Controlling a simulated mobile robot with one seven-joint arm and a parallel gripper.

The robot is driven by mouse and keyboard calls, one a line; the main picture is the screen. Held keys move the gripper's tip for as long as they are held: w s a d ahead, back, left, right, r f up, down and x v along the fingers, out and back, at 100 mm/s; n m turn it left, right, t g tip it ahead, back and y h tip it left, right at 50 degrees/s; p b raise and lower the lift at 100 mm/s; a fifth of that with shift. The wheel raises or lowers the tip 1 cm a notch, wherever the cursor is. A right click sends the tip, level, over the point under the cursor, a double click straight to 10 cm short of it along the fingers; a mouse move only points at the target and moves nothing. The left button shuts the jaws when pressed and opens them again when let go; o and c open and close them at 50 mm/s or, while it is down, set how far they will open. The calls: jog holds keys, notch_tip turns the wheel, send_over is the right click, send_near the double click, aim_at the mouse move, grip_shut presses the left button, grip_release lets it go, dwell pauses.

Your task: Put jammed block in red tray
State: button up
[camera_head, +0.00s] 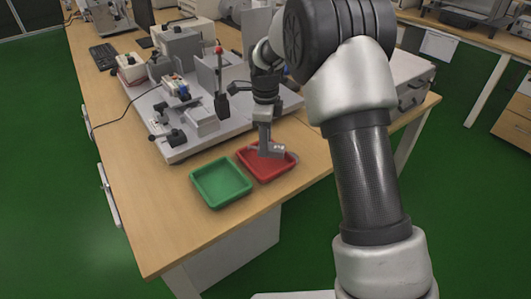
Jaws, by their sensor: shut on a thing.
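The red tray (246,168) sits on the wooden table near its front edge. My gripper (270,150) points down over the red tray, with its lower end in front of the tray's middle. It is shut on a small grey piece, which I take for the jammed block (278,153). The block and the fingers are nearly the same grey, so their border is hard to see. I cannot tell whether the block touches the tray floor or hangs just above it.
A green tray (221,183) stands empty just left of the red tray. Behind them is a light grey test rig (182,147) with clamps and levers. A grey case (408,85) stands at the right, behind my arm. Bare table lies at the front left.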

jog(key=shift+f, duration=1.75)
jog(key=shift+b, duration=0.3)
jog(key=o, duration=1.1)
jog(key=shift+f, duration=0.1)
